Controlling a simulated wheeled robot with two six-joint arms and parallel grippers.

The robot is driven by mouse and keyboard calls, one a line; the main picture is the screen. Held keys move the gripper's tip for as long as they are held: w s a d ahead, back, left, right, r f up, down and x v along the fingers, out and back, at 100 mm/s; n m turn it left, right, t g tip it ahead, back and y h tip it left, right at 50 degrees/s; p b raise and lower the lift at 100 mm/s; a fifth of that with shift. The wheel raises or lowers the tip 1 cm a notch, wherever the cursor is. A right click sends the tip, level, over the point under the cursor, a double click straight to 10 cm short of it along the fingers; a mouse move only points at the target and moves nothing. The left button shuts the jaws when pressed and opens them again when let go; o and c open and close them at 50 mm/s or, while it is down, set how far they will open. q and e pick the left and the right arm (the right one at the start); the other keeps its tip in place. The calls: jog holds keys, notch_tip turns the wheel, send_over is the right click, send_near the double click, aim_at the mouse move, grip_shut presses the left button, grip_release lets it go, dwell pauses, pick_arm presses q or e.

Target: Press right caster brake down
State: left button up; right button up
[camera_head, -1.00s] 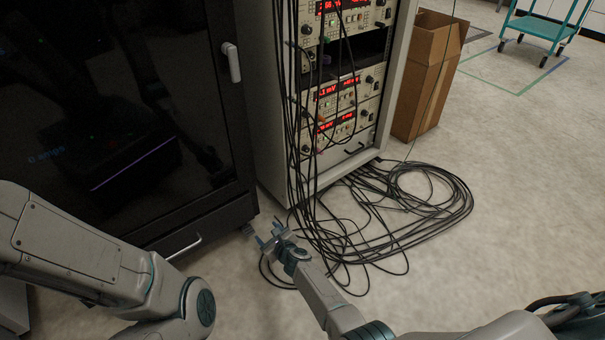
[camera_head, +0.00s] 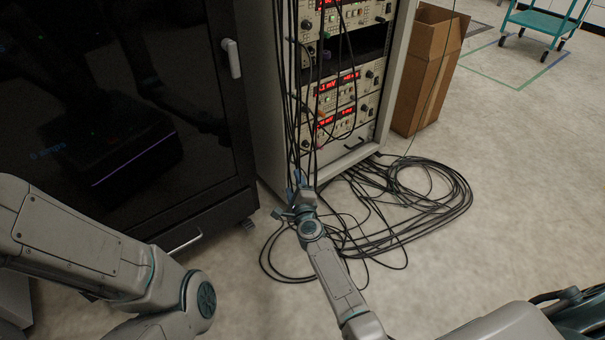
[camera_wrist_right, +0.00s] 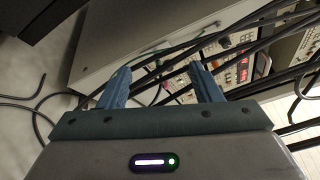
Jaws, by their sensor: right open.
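The dark cabinet (camera_head: 190,225) stands at the left in the head view, with a glossy black door. A small dark caster (camera_head: 248,223) shows under its right front corner; its brake lever is too small to make out. My right gripper (camera_head: 288,196) is open and empty, to the right of the caster and apart from it, in front of the instrument rack's foot and among the cables. In the right wrist view its two blue fingers (camera_wrist_right: 160,75) are spread, with cables and the rack beyond them. The caster cannot be made out there. My left gripper is not in view.
The instrument rack (camera_head: 262,110) stands right of the cabinet. Black cables (camera_head: 425,205) hang down its front and lie coiled on the floor. A cardboard box (camera_head: 425,75) and a teal cart (camera_head: 540,22) stand farther back. The floor at the right is clear.

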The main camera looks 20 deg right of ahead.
notch_tip(320, 180, up, 6)
jog(key=s+d+n+t+h, duration=0.1)
jog(key=d, duration=0.1)
jog(key=shift+s+f+n+h, duration=0.15)
jog(key=shift+n+h, duration=0.15)
